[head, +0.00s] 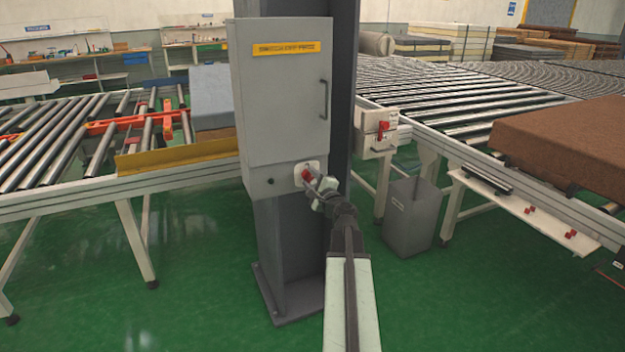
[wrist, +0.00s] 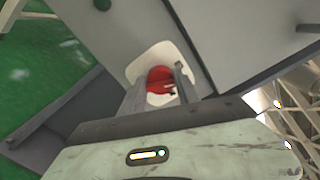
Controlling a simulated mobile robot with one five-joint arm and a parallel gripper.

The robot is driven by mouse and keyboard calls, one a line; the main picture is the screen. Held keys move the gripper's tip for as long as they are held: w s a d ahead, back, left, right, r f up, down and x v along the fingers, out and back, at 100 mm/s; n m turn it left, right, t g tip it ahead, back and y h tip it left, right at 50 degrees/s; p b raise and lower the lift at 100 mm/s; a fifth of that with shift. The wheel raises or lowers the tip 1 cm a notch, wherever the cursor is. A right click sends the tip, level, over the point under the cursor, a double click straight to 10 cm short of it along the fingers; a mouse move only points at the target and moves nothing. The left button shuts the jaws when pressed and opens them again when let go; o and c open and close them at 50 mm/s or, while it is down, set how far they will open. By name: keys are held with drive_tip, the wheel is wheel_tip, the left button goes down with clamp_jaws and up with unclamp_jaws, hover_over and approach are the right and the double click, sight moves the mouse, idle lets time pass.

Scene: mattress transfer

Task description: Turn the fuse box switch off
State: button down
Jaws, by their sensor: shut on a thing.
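The grey fuse box (head: 280,110) hangs on a dark column, with a yellow label near its top and a handle on its door. Its red switch (head: 307,174) sits on a white plate at the lower right of the box. The switch also shows in the wrist view (wrist: 161,80), between my two fingers. My gripper (head: 318,184) reaches the switch from the front right. In the wrist view my gripper (wrist: 158,88) is shut on the red switch, one finger on each side. The lower part of the switch is partly hidden by the gripper.
The dark column (head: 290,250) stands on the green floor. A roller conveyor (head: 60,140) is at the left, another (head: 460,85) at the right with a brown mattress (head: 575,140). A grey bin (head: 412,215) and a small box with a red switch (head: 377,130) are right of the column.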

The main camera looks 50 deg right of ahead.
drive_tip(key=shift+f+n, duration=0.15)
drive_tip(key=shift+n, duration=2.05)
drive_tip(key=c, duration=0.9)
unclamp_jaws()
drive_tip(key=shift+s+a, duration=0.1)
